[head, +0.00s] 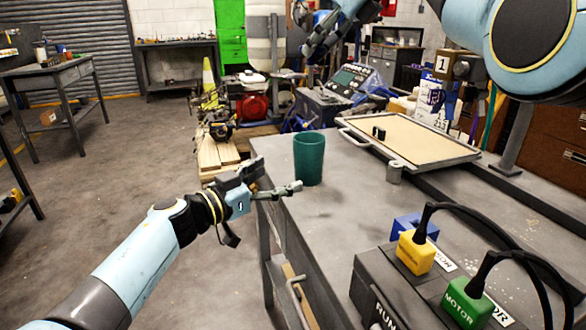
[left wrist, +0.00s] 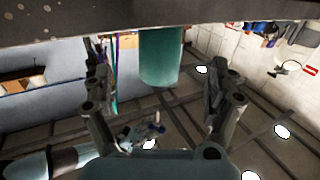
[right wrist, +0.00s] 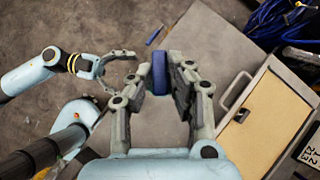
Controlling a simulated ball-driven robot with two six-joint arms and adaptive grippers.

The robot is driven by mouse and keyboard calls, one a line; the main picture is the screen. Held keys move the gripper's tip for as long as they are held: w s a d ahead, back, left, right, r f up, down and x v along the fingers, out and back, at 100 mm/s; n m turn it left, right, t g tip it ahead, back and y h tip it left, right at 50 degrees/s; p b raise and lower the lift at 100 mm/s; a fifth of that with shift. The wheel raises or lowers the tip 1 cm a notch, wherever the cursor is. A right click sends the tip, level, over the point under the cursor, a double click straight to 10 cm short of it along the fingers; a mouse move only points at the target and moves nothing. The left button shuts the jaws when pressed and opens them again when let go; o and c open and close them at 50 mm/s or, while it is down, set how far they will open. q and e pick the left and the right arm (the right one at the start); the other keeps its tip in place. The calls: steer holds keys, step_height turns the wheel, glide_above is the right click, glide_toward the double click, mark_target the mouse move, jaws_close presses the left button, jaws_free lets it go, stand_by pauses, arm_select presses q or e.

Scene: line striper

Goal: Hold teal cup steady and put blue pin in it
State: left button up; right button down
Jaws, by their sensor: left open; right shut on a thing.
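The teal cup (head: 309,160) stands upright near the left edge of the grey bench. My left gripper (head: 277,178) is open beside the cup, on its left, at the bench edge. In the left wrist view the cup (left wrist: 160,57) appears upside down between the spread fingers, with a gap on both sides. My right gripper (head: 310,48) is raised above the bench, behind the cup in the picture. In the right wrist view it is shut on the blue pin (right wrist: 159,72).
A tan-bottomed tray (head: 420,140) with a small black item lies behind the cup to the right. A dark box with a yellow plug (head: 415,252), a green plug (head: 467,302) and cables stands at the front right.

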mark_target(299, 166)
arm_select(q)
steer(key=x, duration=1)
steer(key=shift+w, duration=0.1)
steer(key=c, duration=1.3)
